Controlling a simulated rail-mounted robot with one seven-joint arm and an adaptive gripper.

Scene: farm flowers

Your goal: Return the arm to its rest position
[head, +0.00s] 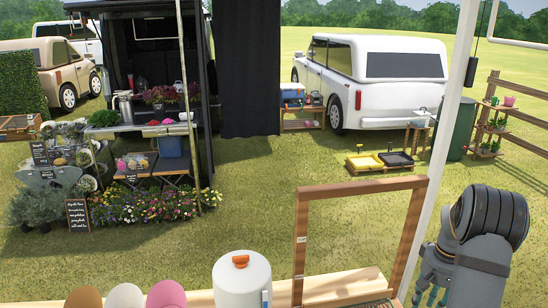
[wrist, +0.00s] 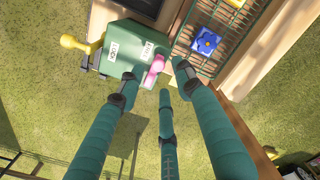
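My gripper (wrist: 158,88) shows in the wrist view with its long teal fingers spread apart and nothing held between them. In the head view my gripper (head: 432,278) hangs at the lower right, beside the right end of the wooden counter (head: 345,287). Its fingertips are partly cut off or hidden there. In the wrist view the fingertips lie in front of a green box (wrist: 122,52) with white labels, a yellow knob and a pink part. I cannot tell how far apart they are in depth.
A wire rack (wrist: 238,25) with a blue flower item (wrist: 206,41) is at the wrist view's top right. In the head view a wooden frame (head: 302,235) and a white canister (head: 242,280) stand on the counter. Open grass (head: 400,225) lies beyond.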

